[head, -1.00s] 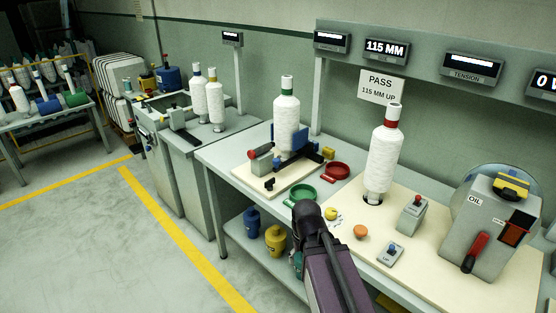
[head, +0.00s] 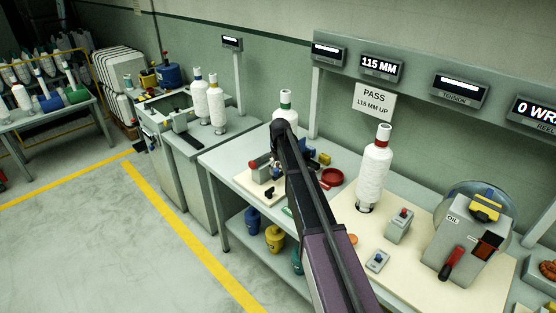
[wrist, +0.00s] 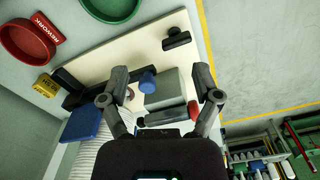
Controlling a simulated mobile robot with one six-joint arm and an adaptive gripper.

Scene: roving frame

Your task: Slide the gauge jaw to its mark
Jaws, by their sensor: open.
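The gauge is a cream board (wrist: 130,52) with a dark rail, a grey block (wrist: 164,92) and blue jaw parts (wrist: 84,120). In the wrist view a blue knob (wrist: 147,82) sits beside the grey block, and a white yarn cone (wrist: 92,155) stands by the blue plate. My gripper (wrist: 161,87) is open, with its fingers spread either side of the block and knob and nothing held; contact cannot be told. In the head view my arm hides much of the gauge and the lower part of its green-topped cone (head: 286,102). No mark is clearly visible.
A black T-shaped piece (wrist: 177,40) is on the board. Red (head: 331,178) and green (wrist: 79,5) dishes lie beside it. A red-topped cone (head: 373,175) stands to the right. A display reads 115 MM (head: 381,67); a sign (head: 374,101) says PASS, 115 MM UP.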

